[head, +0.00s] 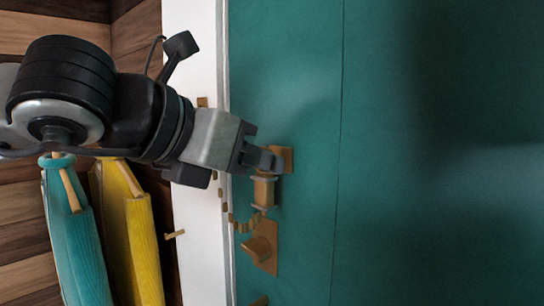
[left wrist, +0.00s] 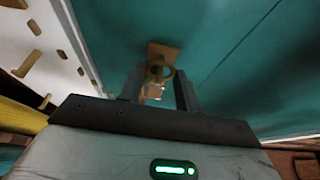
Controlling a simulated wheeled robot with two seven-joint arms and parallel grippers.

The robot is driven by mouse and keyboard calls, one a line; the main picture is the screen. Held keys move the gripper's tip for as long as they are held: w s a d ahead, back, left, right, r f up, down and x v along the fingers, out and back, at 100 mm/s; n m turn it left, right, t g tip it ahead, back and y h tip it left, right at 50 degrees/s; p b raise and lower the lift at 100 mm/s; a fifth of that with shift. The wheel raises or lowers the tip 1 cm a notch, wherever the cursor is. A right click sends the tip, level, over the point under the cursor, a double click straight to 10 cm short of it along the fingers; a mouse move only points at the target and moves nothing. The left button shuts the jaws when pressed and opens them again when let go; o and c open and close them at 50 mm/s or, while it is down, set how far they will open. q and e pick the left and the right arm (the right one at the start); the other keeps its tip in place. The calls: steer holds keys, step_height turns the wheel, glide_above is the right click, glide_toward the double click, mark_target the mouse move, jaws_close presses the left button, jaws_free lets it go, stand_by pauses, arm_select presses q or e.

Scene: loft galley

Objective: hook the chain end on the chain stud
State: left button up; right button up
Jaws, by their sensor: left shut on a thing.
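My left gripper (head: 263,160) comes in from the left and is shut on the brass chain end (head: 264,191), close in front of the teal door. In the left wrist view, the chain end's ring (left wrist: 168,70) shows beyond the two fingers, in front of the brown plate of the chain stud (left wrist: 163,49). That stud plate (head: 287,156) also shows just right of the fingertips in the head view. Whether the ring is around the stud or only in front of it, I cannot tell. The chain (head: 232,218) sags from the white frame to the chain end. My right gripper is not in view.
A teal umbrella-like item (head: 78,240) and a yellow one (head: 140,240) hang by the wooden wall. The door's right side is clear.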

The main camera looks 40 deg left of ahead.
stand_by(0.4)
arm_select(q)
steer(key=shift+w+f, duration=0.1)
steer(key=shift+w, duration=0.05)
steer(key=shift+w+f+b, duration=0.2)
steer(key=shift+w+b, duration=0.2)
steer(key=shift+b, duration=0.05)
steer(key=shift+f, duration=0.1)
steer(key=shift+w+f+b, duration=0.1)
steer(key=shift+w+b, duration=0.05)
steer(key=shift+b, duration=0.3)
stand_by(0.5)
steer(key=o, duration=1)
steer(key=shift+o, duration=0.3)
